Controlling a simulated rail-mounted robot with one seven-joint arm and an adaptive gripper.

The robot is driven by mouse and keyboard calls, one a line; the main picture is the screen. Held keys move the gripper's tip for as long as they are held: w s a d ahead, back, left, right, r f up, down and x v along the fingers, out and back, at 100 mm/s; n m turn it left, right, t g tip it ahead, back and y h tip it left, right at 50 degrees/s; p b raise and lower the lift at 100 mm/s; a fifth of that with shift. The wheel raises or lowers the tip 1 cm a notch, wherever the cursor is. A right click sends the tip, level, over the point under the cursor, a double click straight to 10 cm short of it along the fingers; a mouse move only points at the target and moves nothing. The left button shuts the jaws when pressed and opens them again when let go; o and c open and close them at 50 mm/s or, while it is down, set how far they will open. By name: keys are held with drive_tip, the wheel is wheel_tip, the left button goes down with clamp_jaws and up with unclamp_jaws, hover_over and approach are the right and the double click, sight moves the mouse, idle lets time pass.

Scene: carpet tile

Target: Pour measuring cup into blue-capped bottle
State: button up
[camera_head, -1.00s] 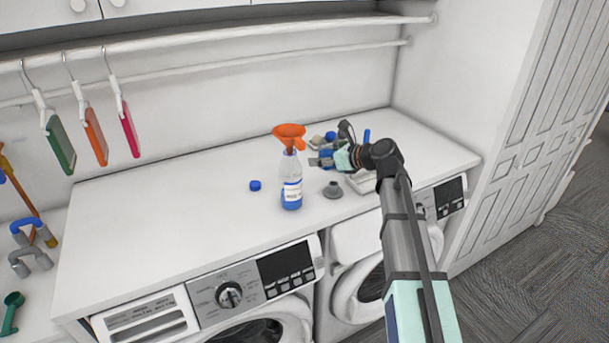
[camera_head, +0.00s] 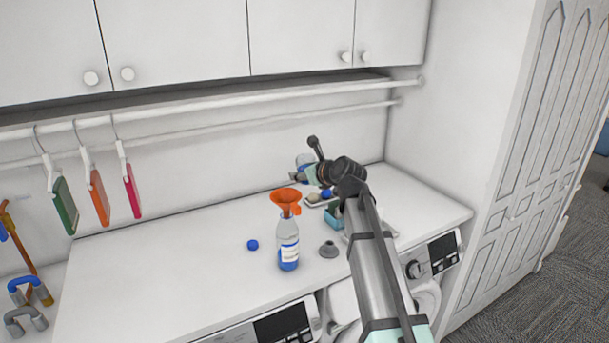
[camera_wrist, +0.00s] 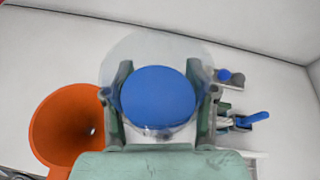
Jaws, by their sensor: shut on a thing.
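My gripper (camera_head: 308,176) is shut on the clear measuring cup (camera_head: 303,160), raised behind and to the right of the bottle. In the wrist view the gripper's fingers (camera_wrist: 160,108) clasp the cup from both sides, and blue liquid (camera_wrist: 158,96) shows inside it. The cup looks about upright. The bottle (camera_head: 288,254) stands upright on the counter with blue liquid in its lower part. An orange funnel (camera_head: 286,196) sits in its mouth; the funnel also shows left of the cup in the wrist view (camera_wrist: 62,122). The blue cap (camera_head: 252,245) lies on the counter, left of the bottle.
A grey stopper-like piece (camera_head: 328,250) stands just right of the bottle. Several small items, including a teal one (camera_head: 333,222), crowd the counter (camera_head: 160,255) near my arm. The counter's left side is clear.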

drive_tip(key=n+t, duration=0.1)
drive_tip(key=s+a+r+n+t+h, duration=0.1)
drive_tip(key=n, duration=0.1)
drive_tip(key=shift+s+r, duration=0.1)
drive_tip(key=shift+a+r+n+b, duration=0.15)
drive_tip(key=shift+n+b, duration=0.25)
drive_tip(key=shift+b, duration=0.35)
drive_tip(key=shift+t, duration=0.3)
drive_tip(key=shift+w+r+n+t+h+b, duration=0.15)
drive_tip(key=shift+n+t+h+b, duration=0.3)
drive_tip(key=shift+n+b, duration=1.45)
drive_tip(key=shift+d+r+m+b, duration=0.1)
drive_tip(key=shift+d+m+b, duration=0.1)
drive_tip(key=shift+m+b, duration=0.55)
drive_tip(key=shift+n+t+b, duration=0.65)
drive_tip(key=shift+n+b, duration=0.6)
drive_tip(key=shift+b, duration=0.8)
idle(1.9)
